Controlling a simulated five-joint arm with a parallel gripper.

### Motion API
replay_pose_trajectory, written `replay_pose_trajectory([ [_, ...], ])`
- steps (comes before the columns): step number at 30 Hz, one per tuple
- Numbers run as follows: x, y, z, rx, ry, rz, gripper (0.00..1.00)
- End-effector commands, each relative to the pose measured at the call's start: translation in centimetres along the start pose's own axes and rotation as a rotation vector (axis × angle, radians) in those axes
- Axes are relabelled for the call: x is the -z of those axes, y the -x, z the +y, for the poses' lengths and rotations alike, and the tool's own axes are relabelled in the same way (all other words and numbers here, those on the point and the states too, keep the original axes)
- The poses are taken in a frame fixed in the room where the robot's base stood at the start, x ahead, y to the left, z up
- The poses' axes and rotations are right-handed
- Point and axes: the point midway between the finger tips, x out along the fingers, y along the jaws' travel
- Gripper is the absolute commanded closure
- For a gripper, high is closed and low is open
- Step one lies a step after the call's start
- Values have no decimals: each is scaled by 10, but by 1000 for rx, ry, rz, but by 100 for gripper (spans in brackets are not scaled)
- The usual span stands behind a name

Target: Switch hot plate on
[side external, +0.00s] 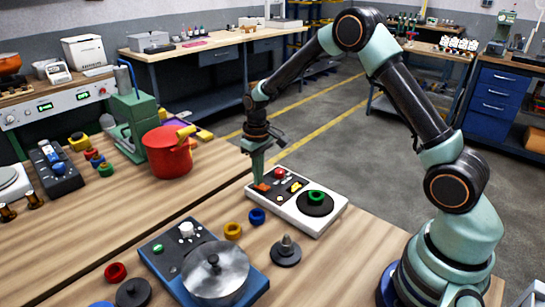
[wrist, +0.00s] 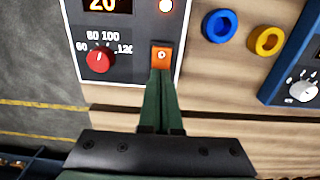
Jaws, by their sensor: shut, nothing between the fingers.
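The hot plate (side external: 325,223) is a white unit with a dark panel and a round black plate (side external: 316,208) carrying a green ring (side external: 316,197). In the wrist view its panel shows a lit display (wrist: 103,5) reading 20, a red knob (wrist: 98,60) with a temperature scale, a bright round lamp (wrist: 166,5) and an orange switch (wrist: 162,56). My gripper (side external: 259,182) is shut and empty, pointing down at the orange switch. In the wrist view the fingertips (wrist: 160,74) are right at the switch's near edge; whether they touch it I cannot tell.
A blue ring (side external: 257,216) and a yellow ring (side external: 233,230) lie beside the hot plate. A blue device (side external: 160,262) with a metal disc stands at the front. A red pot (side external: 168,158) and a green press (side external: 137,118) stand at the back left.

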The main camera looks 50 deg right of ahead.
Motion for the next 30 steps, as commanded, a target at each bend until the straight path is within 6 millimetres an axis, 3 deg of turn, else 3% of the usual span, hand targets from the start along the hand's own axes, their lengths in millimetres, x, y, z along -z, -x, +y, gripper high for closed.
replay_pose_trajectory([
  [24, 0, 60, 0, 0, 0, 2, 100],
  [30, 0, 67, 0, 0, 0, 1, 100],
])
